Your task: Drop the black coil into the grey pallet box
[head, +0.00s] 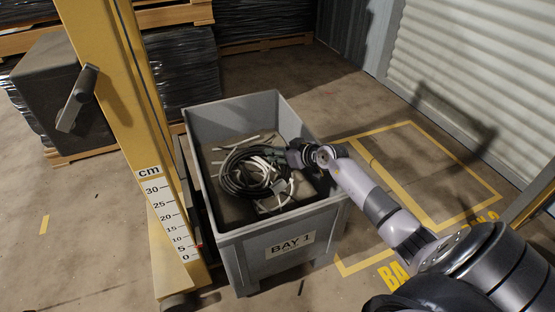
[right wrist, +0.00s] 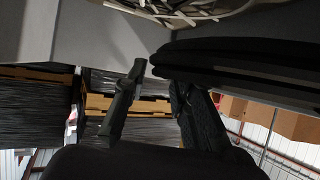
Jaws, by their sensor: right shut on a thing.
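The black coil (head: 240,176) appears within the outline of the grey pallet box (head: 262,228), among white cable scraps; its exact height above the box floor is hard to tell. My right gripper (head: 291,158) reaches in over the box's right wall and is shut on the right side of the coil. In the right wrist view, the coil (right wrist: 240,62) runs as thick black strands from the fingers (right wrist: 155,72) to the right, partly hiding one finger. A box wall (right wrist: 110,38) shows behind. My left gripper is not in view.
White cable scraps (head: 262,138) lie in the box, which carries a BAY 1 label. A yellow post with a cm scale (head: 168,215) stands close at its left. Wrapped pallets (head: 180,65) stand behind. The floor at right, with yellow markings (head: 440,165), is clear.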

